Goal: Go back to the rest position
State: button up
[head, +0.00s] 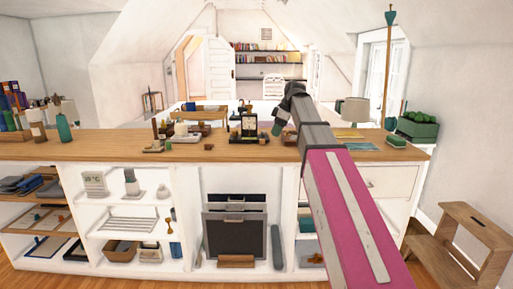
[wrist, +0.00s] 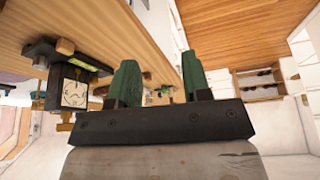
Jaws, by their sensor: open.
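My gripper (head: 277,127) is at the end of my pink and grey arm, above the wooden counter top (head: 100,145) in the head view. Its green fingers also show in the wrist view (wrist: 160,83); they stand wide apart with nothing between them. A black clock-like device (head: 250,122) with a pale dial stands on the counter to the left of the gripper. It shows in the wrist view (wrist: 73,92) left of the fingers, which are clear of it.
Left of the device are a wooden tray (head: 199,114) and small items. A teal bottle (head: 63,127) stands at far left. A lamp (head: 356,111) and a green-filled crate (head: 417,127) are at right. A wooden step stool (head: 460,245) stands on the floor at right.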

jog(key=s+d+f+m+h, duration=0.1)
jog(key=s+d+f+m, duration=0.15)
jog(key=f, duration=0.65)
jog(key=s+d+f+m, duration=0.1)
jog(key=s+f+m, duration=0.2)
jog(key=f, duration=0.5)
jog(key=s+d+f+m+h, duration=0.1)
jog(key=s+d+f+m, duration=0.15)
jog(key=f, duration=0.65)
jog(key=s+d+f+m+h, duration=0.2)
jog(key=s+d+f+m, duration=0.2)
jog(key=s+f, duration=1.1)
notch_tip(320, 180, down, 3)
jog(key=m, duration=0.3)
jog(key=shift+d+f+m+g+h, duration=0.2)
jog(key=shift+m+g+h, duration=0.1)
jog(key=shift+m+g, duration=0.1)
